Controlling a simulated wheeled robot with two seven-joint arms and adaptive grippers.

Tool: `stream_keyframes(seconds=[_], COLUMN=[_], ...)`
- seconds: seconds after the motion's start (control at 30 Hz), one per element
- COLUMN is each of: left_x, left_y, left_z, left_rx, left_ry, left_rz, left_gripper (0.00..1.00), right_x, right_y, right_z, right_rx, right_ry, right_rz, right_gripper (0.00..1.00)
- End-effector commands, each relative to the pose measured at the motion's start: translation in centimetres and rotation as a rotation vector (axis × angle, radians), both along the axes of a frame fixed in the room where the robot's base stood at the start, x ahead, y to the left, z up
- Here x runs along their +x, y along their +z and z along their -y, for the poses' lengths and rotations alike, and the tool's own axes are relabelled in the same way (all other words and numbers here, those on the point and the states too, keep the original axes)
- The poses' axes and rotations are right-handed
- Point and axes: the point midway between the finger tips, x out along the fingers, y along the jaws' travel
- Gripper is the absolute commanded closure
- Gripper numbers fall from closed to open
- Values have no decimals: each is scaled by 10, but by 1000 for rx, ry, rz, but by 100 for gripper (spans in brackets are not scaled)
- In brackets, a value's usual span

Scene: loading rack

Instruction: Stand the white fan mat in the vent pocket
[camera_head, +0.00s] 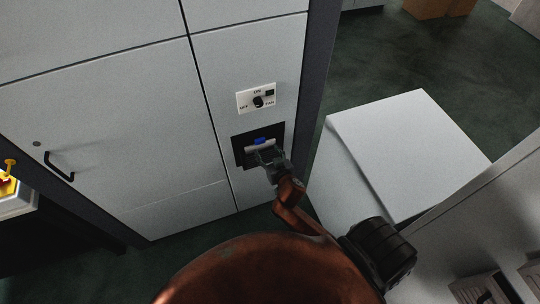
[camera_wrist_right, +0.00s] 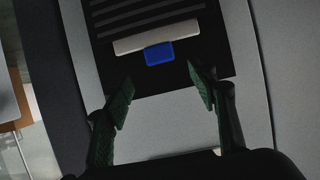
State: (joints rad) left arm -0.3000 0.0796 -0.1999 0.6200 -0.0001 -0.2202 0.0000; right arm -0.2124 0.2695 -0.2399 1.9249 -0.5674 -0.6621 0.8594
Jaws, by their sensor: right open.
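The white fan mat (camera_head: 250,149) shows as a narrow white bar with a blue tab (camera_head: 262,141) at the dark vent pocket (camera_head: 239,154) in the cabinet front. In the right wrist view the white bar (camera_wrist_right: 190,30) lies across the black slotted vent panel (camera_wrist_right: 215,55), with the blue tab (camera_wrist_right: 159,54) at its edge. I cannot tell how deep the mat sits. My right gripper (camera_head: 266,158) is in front of the pocket. In the wrist view its open fingers (camera_wrist_right: 160,80) are spread to either side of the tab, empty, and seem apart from it. My left gripper is not in view.
A white switch plate (camera_head: 256,98) with a black knob is above the pocket. A black door handle (camera_head: 59,167) is at left. A white box-like unit (camera_head: 405,150) stands right of the cabinet, close to my right arm. Open green floor lies behind it.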

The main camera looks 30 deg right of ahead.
Motion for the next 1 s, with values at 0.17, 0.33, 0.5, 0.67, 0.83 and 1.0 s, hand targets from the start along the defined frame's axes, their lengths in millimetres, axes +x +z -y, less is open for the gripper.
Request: stream_keyframes(seconds=[0.17, 0.33, 0.5, 0.67, 0.83, 1.0], left_x=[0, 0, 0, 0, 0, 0], left_y=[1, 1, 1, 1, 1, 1], left_z=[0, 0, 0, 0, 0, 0], left_rx=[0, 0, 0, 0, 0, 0], left_ry=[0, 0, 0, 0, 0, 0], left_rz=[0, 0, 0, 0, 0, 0], left_gripper=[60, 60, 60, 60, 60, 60], right_x=[-24, -31, -32, -34, -57, -128], right_y=[10, 14, 14, -14, -134, -284], right_z=[-6, -7, -7, -6, -3, -1], right_rx=[1, 0, 0, -9, -37, -46], right_ry=[0, 0, 0, 9, 61, 135], right_rz=[0, 0, 1, -45, -241, -491], right_gripper=[47, 47, 47, 47, 47, 47])
